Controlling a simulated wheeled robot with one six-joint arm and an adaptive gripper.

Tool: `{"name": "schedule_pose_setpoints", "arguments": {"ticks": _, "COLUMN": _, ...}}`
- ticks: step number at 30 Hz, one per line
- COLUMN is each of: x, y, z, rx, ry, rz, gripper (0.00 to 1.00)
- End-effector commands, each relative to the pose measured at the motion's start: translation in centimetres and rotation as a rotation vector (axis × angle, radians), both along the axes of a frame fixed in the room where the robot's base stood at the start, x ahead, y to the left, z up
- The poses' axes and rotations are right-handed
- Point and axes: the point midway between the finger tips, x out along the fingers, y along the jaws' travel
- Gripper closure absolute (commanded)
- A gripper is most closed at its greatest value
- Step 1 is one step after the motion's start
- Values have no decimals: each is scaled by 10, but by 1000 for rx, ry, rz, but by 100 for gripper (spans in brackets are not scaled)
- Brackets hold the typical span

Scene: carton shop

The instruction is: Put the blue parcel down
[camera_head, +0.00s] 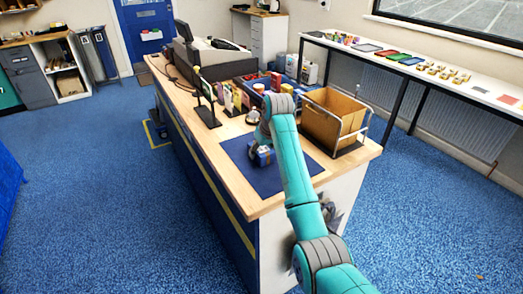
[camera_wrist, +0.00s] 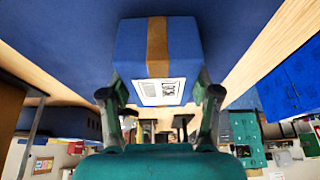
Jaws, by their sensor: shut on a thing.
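The blue parcel (camera_wrist: 128,48) has a brown tape strip and a white printed label, and it fills the upper middle of the wrist view. My gripper (camera_wrist: 160,93) is shut on it, with one finger at each side. In the head view the parcel (camera_head: 263,157) shows small below my wrist, over the dark blue mat (camera_head: 268,183) on the counter (camera_head: 224,143). My arm hides part of the mat. I cannot tell whether the parcel touches the mat or hangs just above it.
An open cardboard carton (camera_head: 333,118) in a metal frame stands right of the mat. A till (camera_head: 205,55) is at the counter's far end. The mat's front part is clear.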

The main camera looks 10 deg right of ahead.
Motion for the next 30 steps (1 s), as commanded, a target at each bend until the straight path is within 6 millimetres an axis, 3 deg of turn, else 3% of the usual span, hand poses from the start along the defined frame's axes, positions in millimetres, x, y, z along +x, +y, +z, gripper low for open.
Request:
{"name": "schedule_pose_setpoints", "arguments": {"ticks": 7, "x": 0, "y": 0, "z": -1, "rx": 0, "ry": -1, "rz": 0, "gripper": 82}}
{"name": "schedule_pose_setpoints", "arguments": {"ticks": 8, "x": 0, "y": 0, "z": -1, "rx": 0, "ry": -1, "rz": 0, "gripper": 33}}
{"name": "schedule_pose_setpoints", "arguments": {"ticks": 10, "x": 0, "y": 0, "z": -1, "rx": 0, "ry": 0, "rz": 0, "gripper": 16}}
{"name": "schedule_pose_setpoints", "arguments": {"ticks": 11, "x": 0, "y": 0, "z": -1, "rx": 0, "ry": -1, "rz": 0, "gripper": 13}}
{"name": "schedule_pose_setpoints", "arguments": {"ticks": 23, "x": -1, "y": 0, "z": 4, "rx": 1, "ry": -2, "rz": 0, "gripper": 13}}
{"name": "schedule_pose_setpoints", "arguments": {"ticks": 30, "x": -13, "y": -5, "z": 39, "rx": 0, "ry": -5, "rz": -1, "gripper": 13}}
